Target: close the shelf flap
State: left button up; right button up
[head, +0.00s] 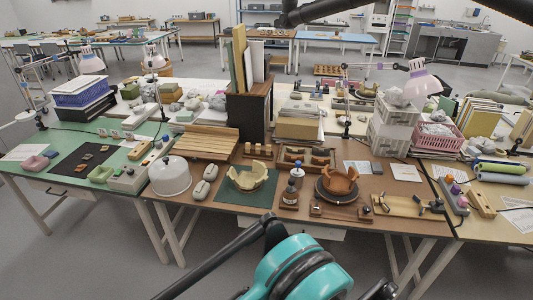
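A dark brown wooden cabinet (250,109) stands upright in the middle of the worktables, with tall boards or folders (243,62) standing out of its top. I cannot make out a flap on it for certain, nor whether one is open or shut. A slatted light-wood board (207,142) lies on the table to the left of the cabinet; I cannot tell whether it is joined to it. Neither of my grippers shows; only teal and black parts of my own body are at the bottom.
In front of the cabinet are a white dome (169,177), a cream broken bowl (246,177) on a green mat, and an orange-brown broken bowl (338,181). White crates (388,136) stand to the right. The grey floor (90,262) at the lower left is clear.

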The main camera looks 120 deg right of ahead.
aim_at(195, 155)
jog(key=z, duration=3.5)
jog(key=i+l+u, duration=0.1)
jog(key=u, duration=0.6)
jog(key=i+l+u, duration=0.3)
jog(key=i+l, duration=0.15)
jog(key=l, duration=0.25)
jog(key=i+l+u, duration=0.15)
jog(key=l, duration=0.25)
jog(key=i+l+u, duration=0.15)
jog(key=l, duration=0.25)
jog(key=i+l, duration=0.25)
jog(key=l, duration=0.15)
